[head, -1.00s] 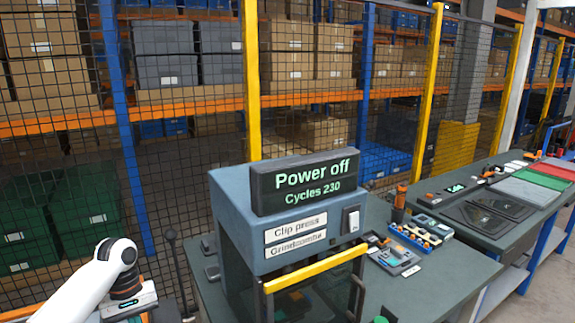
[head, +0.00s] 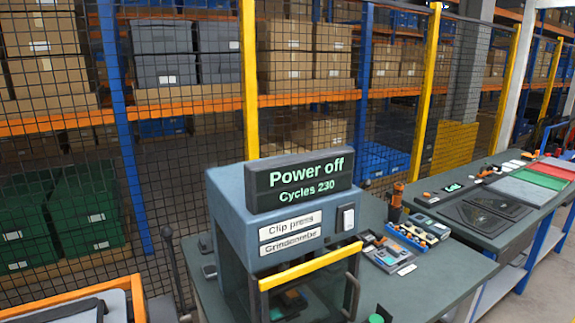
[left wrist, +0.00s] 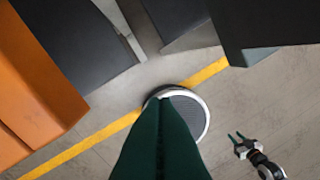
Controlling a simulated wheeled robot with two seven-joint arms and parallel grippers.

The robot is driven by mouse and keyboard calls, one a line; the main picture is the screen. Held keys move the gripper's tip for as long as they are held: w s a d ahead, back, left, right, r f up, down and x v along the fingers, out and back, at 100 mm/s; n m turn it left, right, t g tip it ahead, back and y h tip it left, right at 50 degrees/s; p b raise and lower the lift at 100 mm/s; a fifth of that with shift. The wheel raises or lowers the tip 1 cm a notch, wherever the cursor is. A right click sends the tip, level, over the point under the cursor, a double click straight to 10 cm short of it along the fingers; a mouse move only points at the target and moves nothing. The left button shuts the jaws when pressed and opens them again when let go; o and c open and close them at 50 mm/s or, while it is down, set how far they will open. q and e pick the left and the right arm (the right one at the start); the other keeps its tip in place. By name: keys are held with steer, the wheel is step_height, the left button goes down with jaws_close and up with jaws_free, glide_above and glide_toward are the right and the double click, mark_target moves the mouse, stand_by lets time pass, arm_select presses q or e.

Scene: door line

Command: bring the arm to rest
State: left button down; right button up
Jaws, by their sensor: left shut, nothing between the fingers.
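My left gripper (left wrist: 160,128) shows in the left wrist view as two dark green fingers pressed together, pointing down over the floor with nothing between them. Neither gripper nor arm shows in the head view. The clip press (head: 285,215) stands on a dark table in the head view. Its display (head: 303,181) reads "Power off" and "Cycles 230". A rocker switch (head: 346,218) is on its front, above a yellow-barred guard (head: 311,266).
An orange-framed thing (head: 75,298) stands at the lower left. The dark table (head: 420,290) holds small devices and a blue tray (head: 412,234). A second bench (head: 480,235) runs to the right. Mesh fencing (head: 190,200) closes the back. Grey floor with a yellow line (left wrist: 85,147) lies below.

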arm_select(q)
steer(key=s+r+m+t+y, duration=0.1)
steer(key=s+r+t, duration=0.1)
steer(key=s, duration=0.7)
steer(key=s+r+m+t, duration=0.1)
steer(key=s+r+t, duration=0.1)
steer(key=s, duration=0.6)
step_height(320, 180, down, 30)
steer(key=s+r+g+b, duration=0.1)
steer(key=g+b, duration=0.1)
steer(key=b, duration=0.2)
steer(key=s+a+f+b, duration=0.1)
steer(key=s+f, duration=0.7)
steer(key=f, duration=0.2)
steer(key=s+a+f+b, duration=0.1)
steer(key=s+a+f, duration=0.1)
steer(key=s+f, duration=0.7)
steer(key=shift+a+f+g, duration=0.3)
steer(key=shift+f+g, duration=0.05)
steer(key=shift+g, duration=0.05)
steer(key=shift+s, duration=0.15)
